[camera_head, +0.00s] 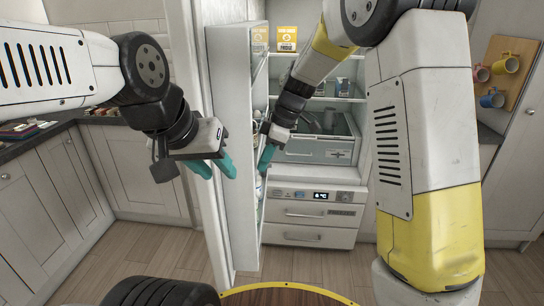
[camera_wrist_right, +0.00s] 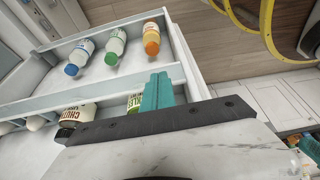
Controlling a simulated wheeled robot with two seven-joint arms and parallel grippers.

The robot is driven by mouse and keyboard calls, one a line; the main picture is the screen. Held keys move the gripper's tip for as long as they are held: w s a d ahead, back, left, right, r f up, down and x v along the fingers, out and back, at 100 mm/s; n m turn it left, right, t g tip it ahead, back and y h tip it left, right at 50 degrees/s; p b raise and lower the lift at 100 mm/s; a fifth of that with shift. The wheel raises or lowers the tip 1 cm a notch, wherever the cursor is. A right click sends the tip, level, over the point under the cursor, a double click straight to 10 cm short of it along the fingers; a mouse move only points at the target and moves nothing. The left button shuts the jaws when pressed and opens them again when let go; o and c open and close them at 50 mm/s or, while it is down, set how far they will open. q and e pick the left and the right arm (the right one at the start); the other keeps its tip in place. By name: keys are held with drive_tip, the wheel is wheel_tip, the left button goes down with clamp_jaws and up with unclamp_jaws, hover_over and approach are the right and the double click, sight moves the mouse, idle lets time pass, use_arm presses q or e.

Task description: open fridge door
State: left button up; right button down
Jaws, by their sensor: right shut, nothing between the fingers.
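The fridge door (camera_head: 232,75) stands open, swung out toward me and seen nearly edge-on, with its shelved inner side facing right. The lit fridge interior (camera_head: 347,75) shows to the right of it. My right gripper (camera_head: 265,158) is shut and empty, on the inner side of the door beside its shelves. In the right wrist view its teal fingers (camera_wrist_right: 157,92) are together, over a door shelf rail (camera_wrist_right: 110,88). My left gripper (camera_head: 214,168) is in front of the door on its left side, its teal fingers apart and empty. Whether either gripper touches the door is unclear.
Bottles (camera_wrist_right: 115,46) and a chutney jar (camera_wrist_right: 75,118) stand in the door shelves. A clear drawer (camera_head: 318,150) and a panel reading 6 °C (camera_head: 321,196) are in the fridge. Mugs (camera_head: 492,99) hang at right. Grey cabinets (camera_head: 140,165) line the left; wood floor (camera_head: 165,245) lies in front.

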drive_tip(key=shift+a, duration=0.1)
drive_tip(key=a+m+t, duration=0.2)
drive_tip(key=a+m, duration=0.4)
drive_tip(key=a, duration=2.6)
drive_tip(key=shift+a+h, duration=0.3)
